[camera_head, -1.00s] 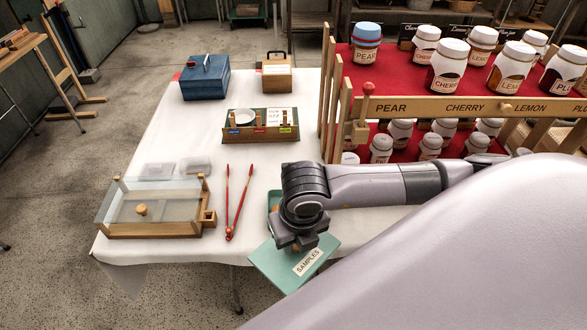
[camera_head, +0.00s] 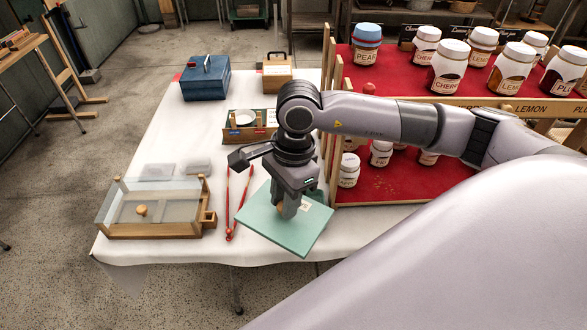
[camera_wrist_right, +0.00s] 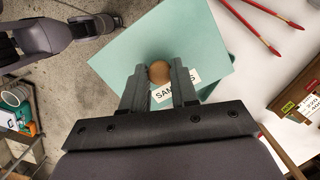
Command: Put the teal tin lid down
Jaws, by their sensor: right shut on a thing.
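The teal tin lid (camera_head: 290,235) is a flat square with a round wooden knob and a white SAMPLES label. My right gripper (camera_head: 284,212) is shut on its knob, which shows between the fingers in the right wrist view (camera_wrist_right: 159,71). The lid is over the front edge of the white table, partly over floor in the wrist view. I cannot tell whether it touches anything below. The tin is mostly or wholly hidden by the lid and my arm. A dark grey arm end, probably my left gripper (camera_wrist_right: 106,22), shows at the wrist view's upper left; its jaws are unclear.
Red tongs (camera_head: 232,205) lie just left of the lid. A glass-lidded wooden case (camera_head: 155,231) stands at the table's front left. A wooden tray (camera_head: 240,132), blue box (camera_head: 205,78) and jar rack (camera_head: 400,183) stand behind and right. Bare cloth lies behind the tongs.

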